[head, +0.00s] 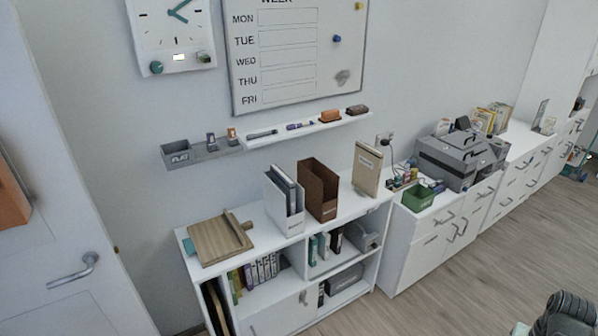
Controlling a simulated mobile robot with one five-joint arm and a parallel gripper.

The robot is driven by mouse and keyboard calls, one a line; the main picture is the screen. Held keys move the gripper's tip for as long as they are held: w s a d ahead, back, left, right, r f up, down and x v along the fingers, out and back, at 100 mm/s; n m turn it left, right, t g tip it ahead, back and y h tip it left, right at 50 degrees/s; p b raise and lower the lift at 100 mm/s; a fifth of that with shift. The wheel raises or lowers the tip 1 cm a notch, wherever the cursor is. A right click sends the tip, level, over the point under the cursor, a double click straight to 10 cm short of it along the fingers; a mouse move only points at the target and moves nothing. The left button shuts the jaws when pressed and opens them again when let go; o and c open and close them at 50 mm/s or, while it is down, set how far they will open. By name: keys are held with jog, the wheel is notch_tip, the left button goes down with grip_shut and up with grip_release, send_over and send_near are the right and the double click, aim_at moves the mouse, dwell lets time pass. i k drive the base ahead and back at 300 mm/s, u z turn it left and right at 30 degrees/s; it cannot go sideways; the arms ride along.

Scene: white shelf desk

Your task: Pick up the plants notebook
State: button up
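I cannot pick out the plants notebook for certain, as the labels are too small to read. Upright green-spined volumes (236,286) stand at the left of a row of books in the left shelf compartment. Green and white binders (323,246) stand in the upper middle compartment. The white shelf desk (270,231) that holds them stands against the wall. My gripper is not recognisable in the head view.
On the desk top are a wooden board (218,240), a white file holder (284,200), a brown file holder (318,190) and a tan folder (367,169). A green bin (417,198) stands on the cabinet to the right. A dark ridged object (567,315) is at bottom right.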

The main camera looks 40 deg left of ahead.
aim_at(368, 162)
jog(key=u, duration=1.9)
jog(key=i, duration=0.65)
